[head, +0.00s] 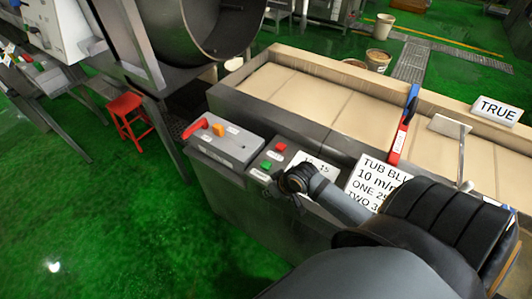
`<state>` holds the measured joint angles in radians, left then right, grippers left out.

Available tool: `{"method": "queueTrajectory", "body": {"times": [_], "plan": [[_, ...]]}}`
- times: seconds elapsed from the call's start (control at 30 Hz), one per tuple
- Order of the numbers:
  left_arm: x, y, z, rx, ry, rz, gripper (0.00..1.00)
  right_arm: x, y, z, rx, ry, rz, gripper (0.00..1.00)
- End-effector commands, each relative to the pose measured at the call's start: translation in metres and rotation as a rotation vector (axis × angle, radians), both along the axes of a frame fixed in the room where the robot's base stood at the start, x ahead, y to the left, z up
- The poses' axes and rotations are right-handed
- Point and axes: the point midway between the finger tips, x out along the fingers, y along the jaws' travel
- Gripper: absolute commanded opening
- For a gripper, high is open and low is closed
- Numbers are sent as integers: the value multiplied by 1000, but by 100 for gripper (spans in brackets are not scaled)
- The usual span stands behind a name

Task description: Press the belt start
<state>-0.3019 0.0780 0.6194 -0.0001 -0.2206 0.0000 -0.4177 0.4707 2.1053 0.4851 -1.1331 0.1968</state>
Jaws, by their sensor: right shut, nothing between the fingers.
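The belt's control panel is a small dark plate on the near side of the conveyor. It carries a green button (266,165) and a red button (280,147), each with a small white label too small to read. My right arm comes in from the lower right. My right gripper (280,188) is shut and empty, just to the near right of the green button, low over the panel edge. Its fingertips are mostly hidden by my wrist, and I cannot tell whether they touch the panel. My left gripper is not in view.
A grey box (228,146) with a red lever (195,128) and an orange button (218,129) sits left of the panel. The belt (330,100) runs behind. A red stool (127,112) is at left.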

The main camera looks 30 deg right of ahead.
Motion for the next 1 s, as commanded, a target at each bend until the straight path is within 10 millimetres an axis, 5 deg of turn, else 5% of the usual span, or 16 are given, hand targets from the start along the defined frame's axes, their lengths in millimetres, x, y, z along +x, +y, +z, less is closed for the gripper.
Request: {"method": "queueTrajectory", "body": {"times": [0.03, 0.1, 0.33, 0.73, 1.0], "plan": [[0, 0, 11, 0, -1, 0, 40, 26, -16, 28, 59, -40, -15, 0], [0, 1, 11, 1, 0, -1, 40, 54, -33, 49, 169, -78, -77, 0], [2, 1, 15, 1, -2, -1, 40, 100, -65, 104, 353, -140, -207, 0], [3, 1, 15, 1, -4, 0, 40, 105, -69, 111, 380, -147, -227, 0], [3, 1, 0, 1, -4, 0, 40, 105, -69, 97, 378, -147, -226, 0]]}}
